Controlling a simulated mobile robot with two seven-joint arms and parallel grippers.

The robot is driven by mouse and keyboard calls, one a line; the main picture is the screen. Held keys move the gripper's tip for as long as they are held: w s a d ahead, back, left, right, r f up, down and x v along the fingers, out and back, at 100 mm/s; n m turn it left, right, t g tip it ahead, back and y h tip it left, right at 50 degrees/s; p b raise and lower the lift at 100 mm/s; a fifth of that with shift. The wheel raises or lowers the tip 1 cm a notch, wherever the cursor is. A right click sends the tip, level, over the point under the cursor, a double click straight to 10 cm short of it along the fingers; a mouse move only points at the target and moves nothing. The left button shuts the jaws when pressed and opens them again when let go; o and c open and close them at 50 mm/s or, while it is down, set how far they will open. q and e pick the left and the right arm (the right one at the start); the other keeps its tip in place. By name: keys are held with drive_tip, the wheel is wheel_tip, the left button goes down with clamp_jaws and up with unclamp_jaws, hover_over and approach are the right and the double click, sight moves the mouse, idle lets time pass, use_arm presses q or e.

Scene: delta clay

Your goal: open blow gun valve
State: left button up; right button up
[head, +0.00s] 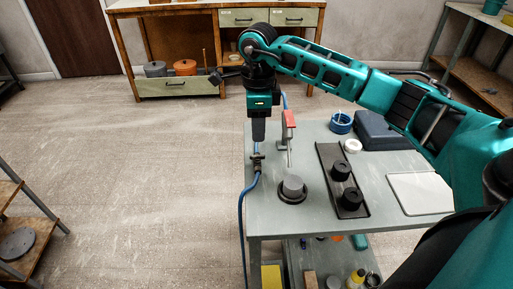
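My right arm reaches in from the right over the grey table (400,235). My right gripper (258,140) points down above the table's left edge. Its dark fingers are seen edge-on, so I cannot tell whether they are open or shut. Just below the fingertips is a small dark fitting (256,162), perhaps the valve, on a blue hose (241,215) that hangs over the table's left side. To its right stands a tool with a red handle (289,119) and a thin grey nozzle, perhaps the blow gun. My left gripper is out of view.
A grey cylinder on a dark round base (292,187), a black rail with two knobs (342,182), a white board (419,194), a blue coil (342,123) and a dark blue case (382,130) occupy the table. Open floor (140,190) lies to the left.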

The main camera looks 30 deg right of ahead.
sight(257, 155)
wheel_tip(257, 155, down, 8)
idle(0.4)
drive_tip(key=shift+c, duration=0.2)
drive_tip(key=shift+w, duration=0.1)
clamp_jaws()
